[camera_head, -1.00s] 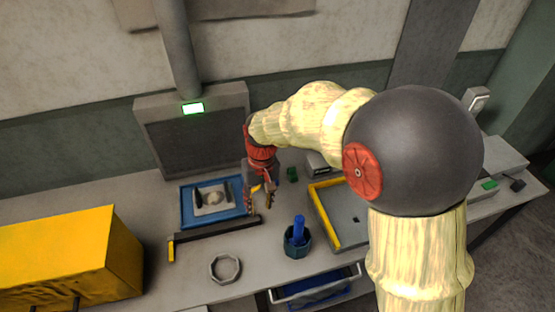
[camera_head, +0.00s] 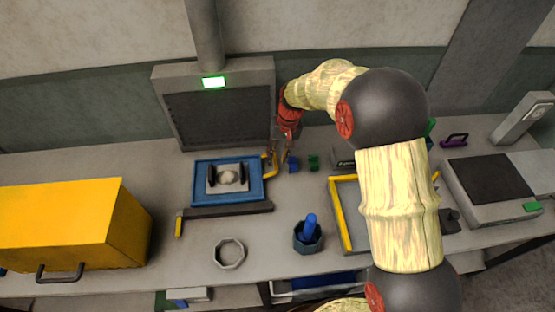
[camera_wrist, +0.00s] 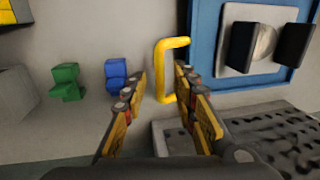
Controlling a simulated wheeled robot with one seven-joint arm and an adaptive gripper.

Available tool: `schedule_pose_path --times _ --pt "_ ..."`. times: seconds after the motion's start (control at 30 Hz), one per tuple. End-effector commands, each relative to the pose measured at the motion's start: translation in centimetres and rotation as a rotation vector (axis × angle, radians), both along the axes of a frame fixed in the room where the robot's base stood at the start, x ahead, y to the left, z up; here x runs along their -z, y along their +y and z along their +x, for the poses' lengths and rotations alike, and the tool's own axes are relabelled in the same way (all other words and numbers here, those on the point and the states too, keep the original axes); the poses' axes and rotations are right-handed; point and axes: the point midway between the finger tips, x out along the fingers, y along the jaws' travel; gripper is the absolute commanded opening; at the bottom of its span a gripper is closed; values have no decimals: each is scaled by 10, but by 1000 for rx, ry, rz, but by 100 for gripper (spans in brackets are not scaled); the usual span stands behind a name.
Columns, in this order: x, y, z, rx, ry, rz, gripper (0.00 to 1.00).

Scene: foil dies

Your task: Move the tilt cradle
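What looks like the tilt cradle is a blue frame (camera_head: 200,185) on the bench, with a pale plate (camera_head: 213,187), two dark upright cheeks and a round piece between them. A yellow C-shaped handle (camera_head: 274,168) shows at its right side. In the wrist view the blue frame (camera_wrist: 205,40) is at upper right and the yellow handle (camera_wrist: 160,65) is near the centre. My gripper (camera_head: 281,156) is just beside the handle. In the wrist view my gripper (camera_wrist: 161,72) is open, with its fingertips close to the handle; contact cannot be told.
A blue block (camera_head: 293,165) and green block (camera_head: 313,162) stand right of my gripper. A dark bar (camera_head: 228,209) lies in front of the frame. A perforated hood (camera_head: 218,120) stands behind. A yellow box (camera_head: 60,225), ring (camera_head: 229,252), blue-handled cup (camera_head: 308,238) and yellow-edged tray (camera_head: 338,210) are around.

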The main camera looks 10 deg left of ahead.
Motion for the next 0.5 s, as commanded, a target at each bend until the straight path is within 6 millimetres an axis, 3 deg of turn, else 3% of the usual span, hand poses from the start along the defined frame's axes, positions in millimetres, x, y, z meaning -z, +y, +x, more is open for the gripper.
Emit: schedule_pose_path --times 0.17,0.5 --pt "14 2 -1 0 1 0 28" --pt "15 3 -1 0 0 0 26"
